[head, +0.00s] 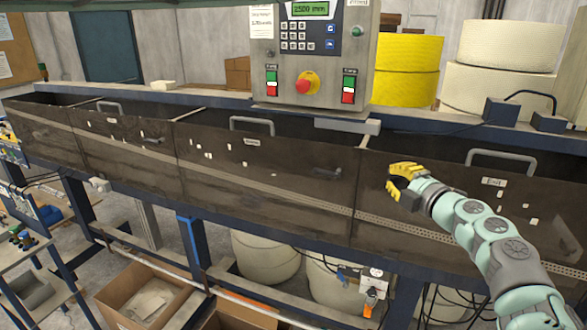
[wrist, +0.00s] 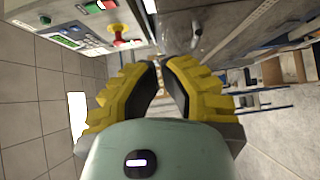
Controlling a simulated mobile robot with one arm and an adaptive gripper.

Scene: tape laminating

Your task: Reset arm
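My gripper (head: 391,177) has yellow, ridged fingers with dark inner pads and sits at the end of my pale green and grey arm. In the head view it is in front of the right part of the long dark machine trough (head: 290,185). In the wrist view my gripper (wrist: 162,66) shows a gap between its two fingers and nothing held. The fingers look open, with their tips a short way apart.
A control panel (head: 313,50) with a red knob (head: 307,83) stands behind the trough. Grey handles (head: 252,122) stick up along the trough's rim. Yellow (head: 407,68) and white rolls (head: 505,75) stand behind. An open cardboard box (head: 150,296) is on the floor below.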

